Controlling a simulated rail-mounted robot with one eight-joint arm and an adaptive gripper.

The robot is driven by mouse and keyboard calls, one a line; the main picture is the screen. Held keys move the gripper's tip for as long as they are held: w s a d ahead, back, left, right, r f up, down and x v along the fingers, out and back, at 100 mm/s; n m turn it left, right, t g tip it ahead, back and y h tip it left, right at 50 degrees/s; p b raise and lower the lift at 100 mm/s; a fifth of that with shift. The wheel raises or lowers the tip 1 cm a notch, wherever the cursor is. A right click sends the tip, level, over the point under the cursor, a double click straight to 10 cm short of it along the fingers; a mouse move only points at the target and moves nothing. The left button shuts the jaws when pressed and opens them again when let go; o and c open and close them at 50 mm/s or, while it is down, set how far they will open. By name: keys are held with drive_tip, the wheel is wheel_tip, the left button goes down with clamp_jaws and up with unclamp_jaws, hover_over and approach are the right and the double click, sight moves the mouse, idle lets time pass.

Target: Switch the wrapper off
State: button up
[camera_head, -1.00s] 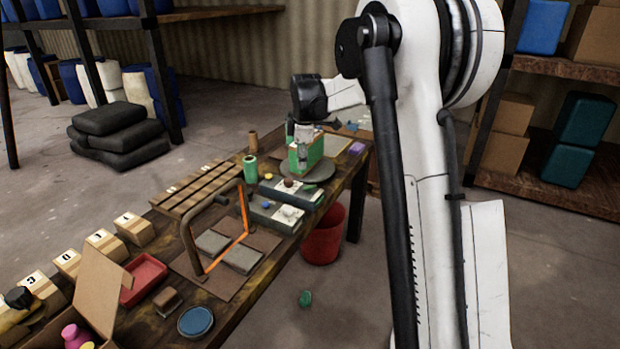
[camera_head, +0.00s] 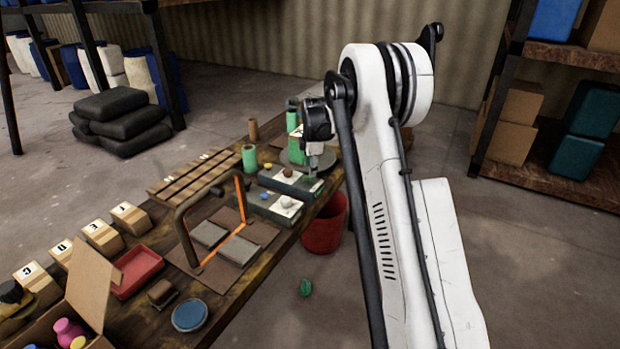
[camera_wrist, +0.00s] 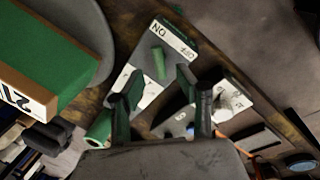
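The wrapper's turntable (camera_head: 293,157) stands at the far end of the bench with a green-sided box (camera_head: 294,122) on it. In the wrist view, the box (camera_wrist: 40,60) rests on the grey disc (camera_wrist: 88,22). A grey switch box (camera_wrist: 180,75) has a white plate marked ON and OFF. A green lever (camera_wrist: 158,62) stands on it, partly seen between my fingertips. In the head view, this switch box (camera_head: 280,178) sits just in front of the turntable. My gripper (camera_wrist: 157,78) is open and empty above the switch box. Contact with the lever cannot be told.
A second switch box (camera_head: 270,207) with a pale ball knob stands nearer. A green cylinder (camera_head: 249,158) stands beside them on the left. A sealer frame (camera_head: 183,225) with an upright handle rises mid-bench. A red bin (camera_head: 324,225) stands on the floor.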

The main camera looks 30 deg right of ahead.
sight(309, 180)
drive_tip(key=shift+w+d+f, duration=0.1)
drive_tip(key=shift+w+f, duration=0.1)
drive_tip(key=shift+f, duration=0.65)
drive_tip(key=shift+w+a+f, duration=0.1)
drive_tip(key=shift+w+f, duration=0.05)
drive_tip(key=shift+f, duration=0.75)
drive_tip(key=shift+w+d+f, duration=0.1)
drive_tip(key=shift+w+f, duration=0.1)
drive_tip(key=shift+f, duration=0.65)
drive_tip(key=shift+c, duration=0.2)
clamp_jaws()
